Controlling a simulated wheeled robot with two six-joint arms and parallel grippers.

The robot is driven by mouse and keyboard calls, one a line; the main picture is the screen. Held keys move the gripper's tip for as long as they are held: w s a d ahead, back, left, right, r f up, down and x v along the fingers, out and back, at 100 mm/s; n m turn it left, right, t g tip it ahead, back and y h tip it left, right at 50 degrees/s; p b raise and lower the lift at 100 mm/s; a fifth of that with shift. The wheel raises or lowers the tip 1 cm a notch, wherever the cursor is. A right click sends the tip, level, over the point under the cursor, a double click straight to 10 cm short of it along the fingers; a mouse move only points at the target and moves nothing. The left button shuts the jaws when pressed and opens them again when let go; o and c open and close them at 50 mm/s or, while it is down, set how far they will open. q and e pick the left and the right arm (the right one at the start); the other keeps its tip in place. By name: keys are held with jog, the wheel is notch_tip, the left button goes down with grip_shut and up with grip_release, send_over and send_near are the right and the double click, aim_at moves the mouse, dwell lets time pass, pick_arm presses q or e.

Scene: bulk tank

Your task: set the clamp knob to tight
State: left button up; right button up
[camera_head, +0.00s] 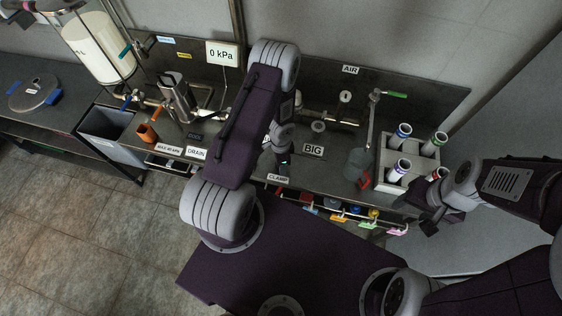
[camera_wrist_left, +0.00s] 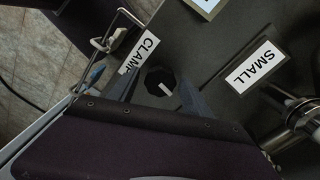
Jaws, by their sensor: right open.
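The clamp knob (camera_wrist_left: 162,84) is a dark, many-sided knob with a white pointer mark, in the left wrist view beside the "CLAMP" label (camera_wrist_left: 139,55). My left gripper (camera_wrist_left: 163,92) has its two fingers spread on either side of the knob; I cannot tell whether they touch it. In the head view my left gripper (camera_head: 281,162) points down at the bench just above the CLAMP label (camera_head: 278,179), and it hides the knob. My right gripper (camera_head: 436,210) is open and empty near the bench's front right, by the tube rack.
A white rack (camera_head: 405,176) with several capped tubes stands at the right of the bench. A green-handled lever (camera_head: 372,120) and steel pipes are behind. A "SMALL" label (camera_wrist_left: 256,68) lies near the knob. Coloured clips hang along the front rail. A gauge reads 0 kPa (camera_head: 222,54).

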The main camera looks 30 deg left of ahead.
pick_arm(q)
jog(key=shift+r, duration=0.1)
notch_tip(320, 180, up, 9)
jog(key=p, duration=0.9)
jog(key=shift+f, duration=0.2)
